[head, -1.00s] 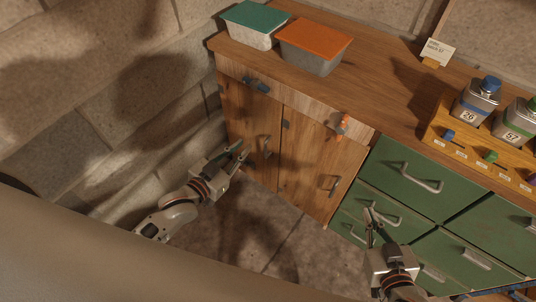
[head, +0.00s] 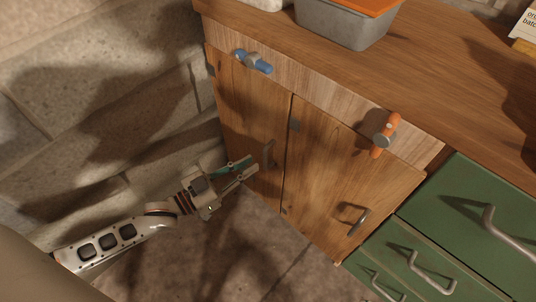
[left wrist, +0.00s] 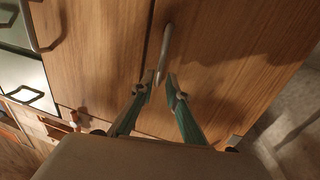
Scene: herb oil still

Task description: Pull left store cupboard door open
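The left store cupboard door (head: 240,115) is brown wood and looks shut, flush with the right door. Its grey bar handle (head: 269,155) stands near the door's right edge. My left gripper (head: 253,167) is open, its fingertips close to the handle. In the left wrist view the handle (left wrist: 166,45) runs down to between the two open fingertips (left wrist: 160,82). I cannot tell whether the fingers touch it. A blue turn latch (head: 253,61) lies along the panel above the left door. My right gripper is out of view.
The right door (head: 335,185) has its own handle (head: 357,221). An orange turn latch (head: 385,135) stands upright, reaching down towards that door. Green drawers (head: 480,215) are on the right and a stone wall (head: 100,130) on the left. A grey box (head: 345,25) stands on top.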

